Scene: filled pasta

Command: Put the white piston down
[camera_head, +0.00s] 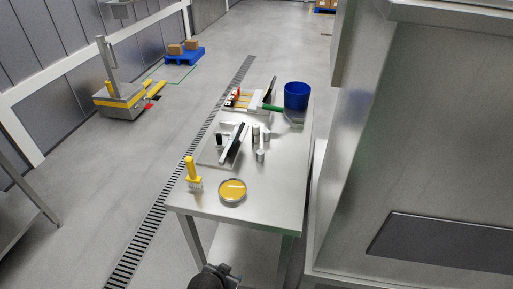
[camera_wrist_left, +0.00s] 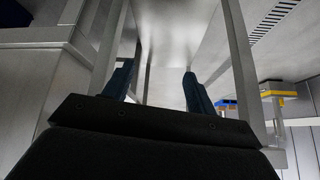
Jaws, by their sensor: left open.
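In the head view several small white-grey cylinders (camera_head: 260,155) stand on the steel table (camera_head: 270,208), right of a dark and white tilted piece (camera_head: 234,143). They are too small for me to tell which one, if any, is the white piston. My left gripper (camera_wrist_left: 158,88) shows in the left wrist view with its two dark fingers wide apart and nothing between them. A dark part of my own body shows at the bottom of the head view, below the table's front edge. My right gripper is not in view.
A yellow-handled brush (camera_head: 191,170) and a round dish with yellow content (camera_head: 232,190) are near the table's front. A blue bucket (camera_head: 297,95) stands at the back. A large steel cabinet (camera_head: 430,130) borders the right side. The front right tabletop is clear.

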